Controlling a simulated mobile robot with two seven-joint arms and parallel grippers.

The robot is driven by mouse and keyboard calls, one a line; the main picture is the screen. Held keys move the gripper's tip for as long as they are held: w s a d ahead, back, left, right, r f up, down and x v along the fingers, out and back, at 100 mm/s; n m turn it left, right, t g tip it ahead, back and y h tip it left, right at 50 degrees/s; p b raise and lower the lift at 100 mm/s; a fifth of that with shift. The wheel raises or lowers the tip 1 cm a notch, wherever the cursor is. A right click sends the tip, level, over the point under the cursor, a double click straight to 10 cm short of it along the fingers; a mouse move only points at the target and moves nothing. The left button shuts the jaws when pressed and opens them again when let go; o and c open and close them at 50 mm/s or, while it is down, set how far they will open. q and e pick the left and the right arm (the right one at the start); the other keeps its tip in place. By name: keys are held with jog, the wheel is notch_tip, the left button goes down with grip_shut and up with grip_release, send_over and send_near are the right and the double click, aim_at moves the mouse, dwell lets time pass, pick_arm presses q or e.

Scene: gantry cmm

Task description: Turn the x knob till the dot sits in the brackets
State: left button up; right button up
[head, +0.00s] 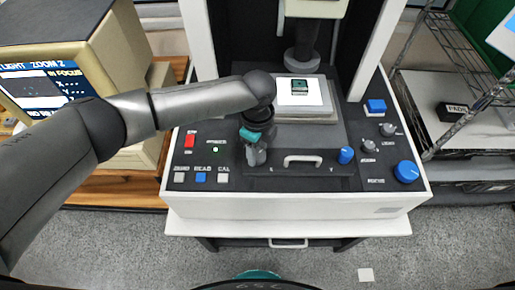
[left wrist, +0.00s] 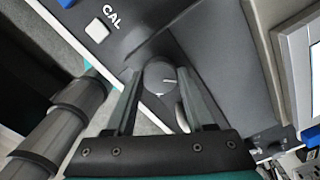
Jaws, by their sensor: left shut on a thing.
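The x knob (left wrist: 160,76) is a round grey cap with a pale line on it. In the left wrist view it sits between the two fingers of my left gripper (head: 256,155), which is shut on it. In the head view the gripper points down at the front panel and hides most of this knob. My right gripper is not in view.
A white handle (head: 303,158) and the blue y knob (head: 346,155) are to the right of my gripper. Several buttons, including a red switch (head: 190,140), lie to its left. A large blue knob (head: 406,172) is at the right. A small chip (head: 299,86) lies on the stage.

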pick_arm(q)
grip_shut()
jog(key=n+p, duration=0.3)
jog(key=shift+s+r+p, duration=0.1)
jog(key=shift+r+p, duration=0.05)
jog(key=shift+p, duration=0.2)
jog(key=n+p, duration=0.2)
jog(key=n, duration=0.1)
jog(key=shift+n+p, duration=0.6)
jog(key=shift+n, duration=0.4)
jog(key=o, duration=1.3)
grip_release()
